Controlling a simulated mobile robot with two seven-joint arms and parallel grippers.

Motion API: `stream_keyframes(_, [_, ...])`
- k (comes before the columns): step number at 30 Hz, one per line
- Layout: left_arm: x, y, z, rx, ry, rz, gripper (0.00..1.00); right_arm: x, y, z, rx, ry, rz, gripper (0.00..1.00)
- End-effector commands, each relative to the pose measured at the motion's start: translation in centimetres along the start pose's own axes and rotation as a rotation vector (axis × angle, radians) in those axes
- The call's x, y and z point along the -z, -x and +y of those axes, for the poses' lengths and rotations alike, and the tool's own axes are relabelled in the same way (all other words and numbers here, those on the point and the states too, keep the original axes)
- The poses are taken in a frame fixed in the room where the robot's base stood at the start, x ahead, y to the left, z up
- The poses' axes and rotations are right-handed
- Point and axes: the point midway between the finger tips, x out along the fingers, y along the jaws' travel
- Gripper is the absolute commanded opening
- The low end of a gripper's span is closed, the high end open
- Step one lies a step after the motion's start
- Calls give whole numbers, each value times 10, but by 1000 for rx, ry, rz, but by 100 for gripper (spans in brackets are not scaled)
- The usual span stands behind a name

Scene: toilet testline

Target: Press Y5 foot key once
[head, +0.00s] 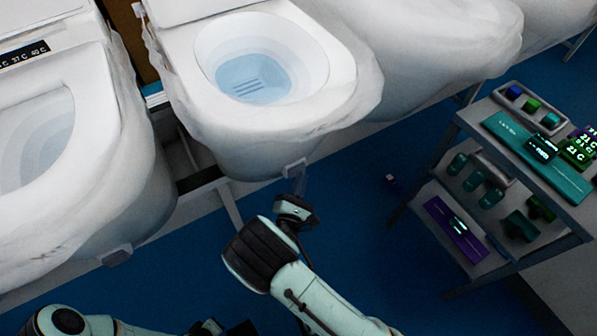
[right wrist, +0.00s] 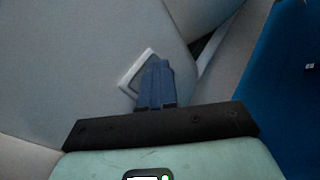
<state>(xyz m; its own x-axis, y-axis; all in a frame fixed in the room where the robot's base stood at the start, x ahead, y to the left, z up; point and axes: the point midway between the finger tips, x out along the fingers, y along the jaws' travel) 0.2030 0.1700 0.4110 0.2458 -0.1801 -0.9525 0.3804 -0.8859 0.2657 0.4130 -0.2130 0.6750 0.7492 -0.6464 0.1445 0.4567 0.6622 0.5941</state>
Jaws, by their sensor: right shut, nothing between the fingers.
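The middle toilet (head: 235,130) has a small pale foot key (head: 291,168) low on its front. No Y5 label is readable on it. My right gripper (head: 299,187) reaches up to this key from below, its fingers together and empty. In the right wrist view the shut blue fingers (right wrist: 156,80) point at the light-framed key (right wrist: 133,78) and cover much of it. The tips are at or very near the key; I cannot tell whether they touch. Part of my left arm shows at the bottom left of the head view, with dark parts that may be its gripper (head: 222,328) cut off by the edge.
Another toilet (head: 110,190) with a similar foot key (head: 117,255) stands at the left. More wrapped toilets (head: 430,50) continue to the right. A grey cart (head: 480,160) with several devices stands at the right.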

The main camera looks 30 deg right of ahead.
Motion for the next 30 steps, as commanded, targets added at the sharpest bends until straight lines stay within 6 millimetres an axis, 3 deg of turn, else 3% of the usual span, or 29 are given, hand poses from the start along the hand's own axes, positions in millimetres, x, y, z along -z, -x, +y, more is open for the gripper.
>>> stream_keyframes(30, [2,9,2,-1,-1,3,0,-8,12,-8,0,0,1,0])
